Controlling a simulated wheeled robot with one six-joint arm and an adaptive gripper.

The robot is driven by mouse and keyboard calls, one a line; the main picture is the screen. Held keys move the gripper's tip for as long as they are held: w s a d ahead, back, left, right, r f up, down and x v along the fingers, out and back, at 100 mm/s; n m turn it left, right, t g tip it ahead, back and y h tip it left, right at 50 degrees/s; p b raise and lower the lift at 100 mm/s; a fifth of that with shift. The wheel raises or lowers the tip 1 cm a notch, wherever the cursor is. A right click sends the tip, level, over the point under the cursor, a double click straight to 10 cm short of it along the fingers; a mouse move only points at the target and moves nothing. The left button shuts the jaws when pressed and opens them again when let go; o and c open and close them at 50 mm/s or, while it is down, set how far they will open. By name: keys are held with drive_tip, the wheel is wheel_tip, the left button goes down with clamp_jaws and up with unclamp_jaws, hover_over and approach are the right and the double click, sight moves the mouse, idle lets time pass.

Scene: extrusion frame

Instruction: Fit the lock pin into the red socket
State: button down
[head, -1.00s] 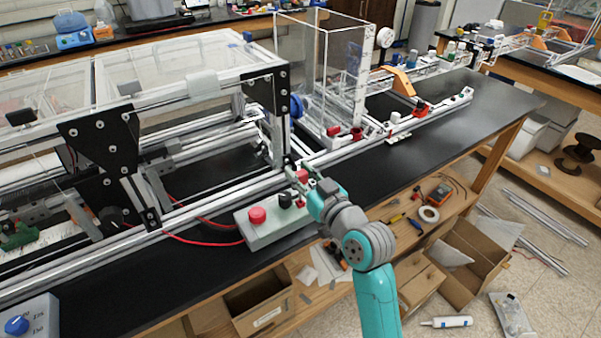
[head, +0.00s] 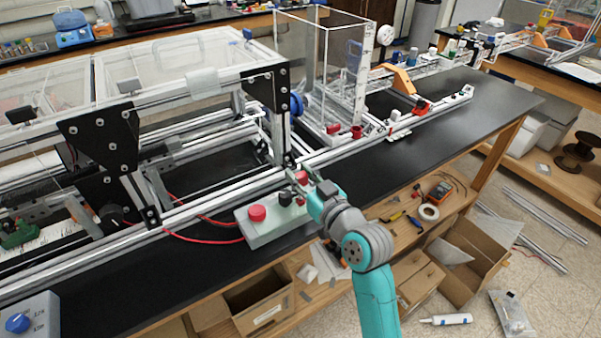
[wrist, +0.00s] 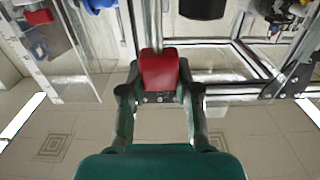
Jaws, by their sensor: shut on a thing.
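My gripper (wrist: 160,90) is shut on a red block-like piece (wrist: 159,70), which I take to be the head of the lock pin. A bright metal bar shows just beyond its top, and I cannot tell whether it is the pin's shaft or a frame rail. In the head view my gripper (head: 308,182) is at the front rail (head: 240,186) of the frame, with red (head: 302,176) at its tip. I cannot tell which red part is the socket. A red part (head: 333,130) and another red part (head: 357,132) sit farther back, near the clear box.
A grey control box (head: 270,232) with a red button (head: 257,214) stands just left of my gripper. A black bracket post (head: 280,95) rises behind it. Red cables run along the bench left of the box. The black bench top (head: 440,130) to the right is mostly clear.

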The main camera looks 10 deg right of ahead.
drive_tip(key=shift+f, duration=0.55)
drive_tip(key=c, duration=0.7)
unclamp_jaws()
drive_tip(key=shift+c, duration=0.2)
drive_tip(key=v, duration=1.2)
